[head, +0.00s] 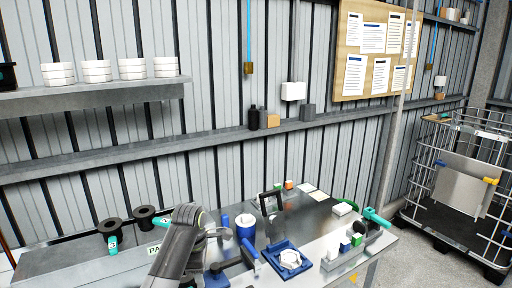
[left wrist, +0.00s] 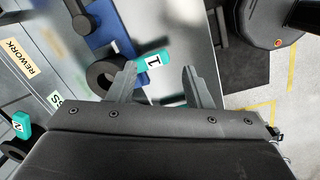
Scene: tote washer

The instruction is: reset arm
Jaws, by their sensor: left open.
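My left gripper (left wrist: 160,72) is open in the left wrist view, with a gap between its two grey fingers. A teal handle (left wrist: 152,60) labelled 1 and a dark ring (left wrist: 102,74) show behind the fingertips. I cannot tell how far below the fingers they are, and no object is visibly clamped. In the head view my left arm (head: 174,248) rises from the bottom edge over the metal table (head: 75,262); its fingers cannot be made out clearly there. My right gripper is not in view.
Two black rings with teal handles (head: 112,240) lie at the table's left. A blue fixture (head: 288,268) with a white part, a blue-and-white cylinder (head: 245,228) and a dark upright frame (head: 270,204) stand right of my arm. A wire cage (head: 462,170) stands far right.

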